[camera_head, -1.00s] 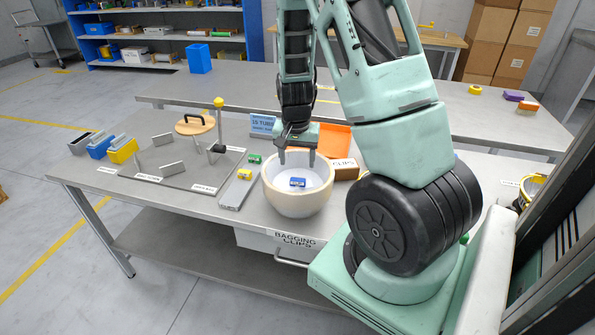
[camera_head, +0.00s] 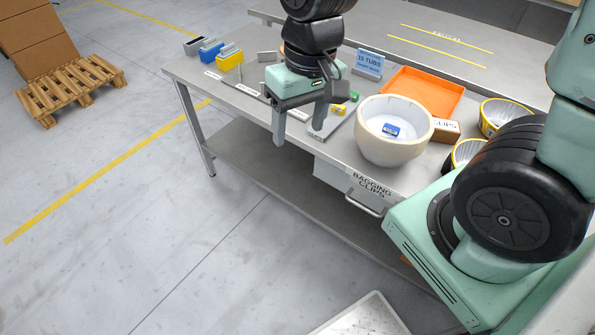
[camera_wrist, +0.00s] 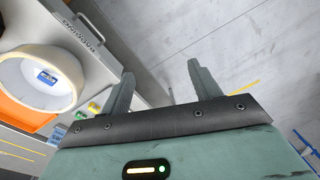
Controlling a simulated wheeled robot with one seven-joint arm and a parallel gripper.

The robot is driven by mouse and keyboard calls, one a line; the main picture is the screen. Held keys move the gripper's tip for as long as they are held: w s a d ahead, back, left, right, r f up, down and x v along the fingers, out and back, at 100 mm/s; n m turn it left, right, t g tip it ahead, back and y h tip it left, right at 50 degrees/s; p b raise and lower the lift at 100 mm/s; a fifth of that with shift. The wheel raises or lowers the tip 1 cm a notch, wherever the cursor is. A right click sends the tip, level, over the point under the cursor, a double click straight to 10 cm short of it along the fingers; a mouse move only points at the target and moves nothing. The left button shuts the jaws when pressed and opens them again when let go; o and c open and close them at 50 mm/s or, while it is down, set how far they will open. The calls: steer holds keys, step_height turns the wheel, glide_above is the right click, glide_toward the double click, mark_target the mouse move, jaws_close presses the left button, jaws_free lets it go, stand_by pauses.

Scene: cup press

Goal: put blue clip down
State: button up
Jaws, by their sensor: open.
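The blue clip (camera_head: 391,130) lies on the inside bottom of a round cream bowl (camera_head: 377,160) on the near table. In the wrist view the clip (camera_wrist: 47,77) also shows inside the bowl (camera_wrist: 62,98), at the left. My gripper (camera_head: 299,135) is open and empty. It is left of the bowl and apart from it, above the table's front edge.
Yellow and green clips (camera_head: 339,111) sit on a grey strip left of the bowl. An orange tray (camera_head: 425,92), a blue sign (camera_head: 370,65) and yellow-rimmed tubs (camera_head: 503,117) stand behind and right. A drawer (camera_head: 350,187) hangs under the table edge.

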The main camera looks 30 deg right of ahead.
steer(key=s+a+r+n, duration=0.2)
steer(key=s+a+n, duration=0.5)
steer(key=s, duration=0.4)
steer(key=shift+h, duration=0.3)
steer(key=shift+s, duration=0.1)
